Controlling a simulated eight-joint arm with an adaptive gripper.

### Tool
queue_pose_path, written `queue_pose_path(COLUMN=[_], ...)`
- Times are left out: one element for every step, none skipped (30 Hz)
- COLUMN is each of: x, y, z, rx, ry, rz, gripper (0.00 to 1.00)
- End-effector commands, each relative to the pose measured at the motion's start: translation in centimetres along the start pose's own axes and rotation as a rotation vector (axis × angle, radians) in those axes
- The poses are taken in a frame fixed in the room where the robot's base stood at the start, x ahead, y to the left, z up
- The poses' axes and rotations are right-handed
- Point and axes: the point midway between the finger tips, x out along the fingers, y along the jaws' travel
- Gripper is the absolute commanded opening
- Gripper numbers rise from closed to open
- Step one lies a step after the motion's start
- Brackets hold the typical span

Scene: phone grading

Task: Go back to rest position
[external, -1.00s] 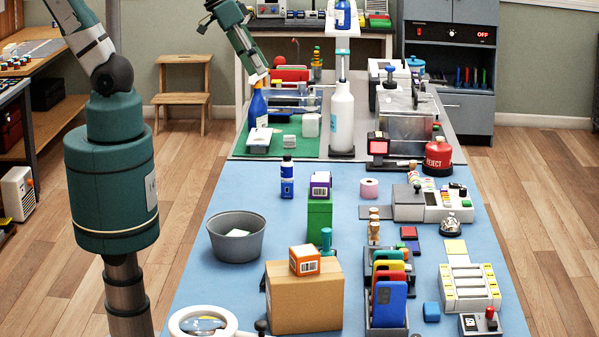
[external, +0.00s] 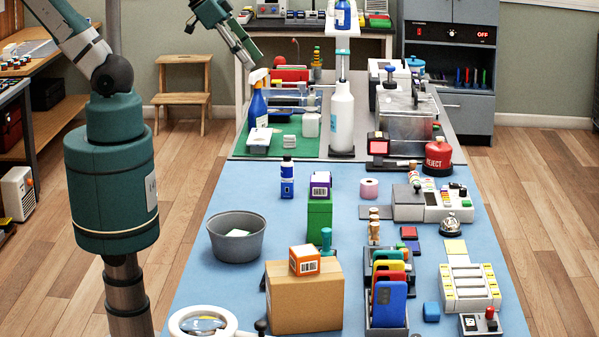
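My gripper (external: 257,62) is at the top of the external view, above the far end of the table. The spray bottle stands upright on the green mat (external: 290,146). Several phones, the front one blue (external: 389,304), stand in a grey rack (external: 372,318) at the near right.
A cardboard box (external: 304,300), a grey bowl (external: 236,243) and a magnifier (external: 203,323) are nearer.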

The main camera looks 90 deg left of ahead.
Motion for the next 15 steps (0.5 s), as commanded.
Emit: queue_pose_path(x=[0.3,0.5,0.8,1.1,1.3,1.7,2.0,2.2,2.6,2.9,3.1,3.4,3.6,3.7,3.8], y=[0.0,0.0,0.0,0.0,0.0,0.0,0.0,0.0,0.0,0.0,0.0,0.0,0.0,0.0,0.0], z=[0.3,0.4,0.6,0.8,1.0,1.2,1.4,1.6,1.9,2.1,2.2,2.4,2.6,2.7,2.8], rx=[0.0,0.0,0.0,0.0,0.0,0.0,0.0,0.0,0.0,0.0,-0.001,-0.001,-0.001,-0.001,-0.001], ry=[0.0,0.0,0.0,0.0,0.0,0.0,0.0,0.0,0.0,0.0,0.0,0.0,0.0,0.0,0.0], rz=[0.0,0.0,0.0,0.0,0.0,0.0,0.0,0.0,0.0,0.0,0.0,0.0,0.0,0.0,0.0], gripper=[0.37,0.37,0.37,0.37,0.37,0.37,0.37,0.37,0.37,0.37,0.37,0.37,0.37,0.37,0.37])
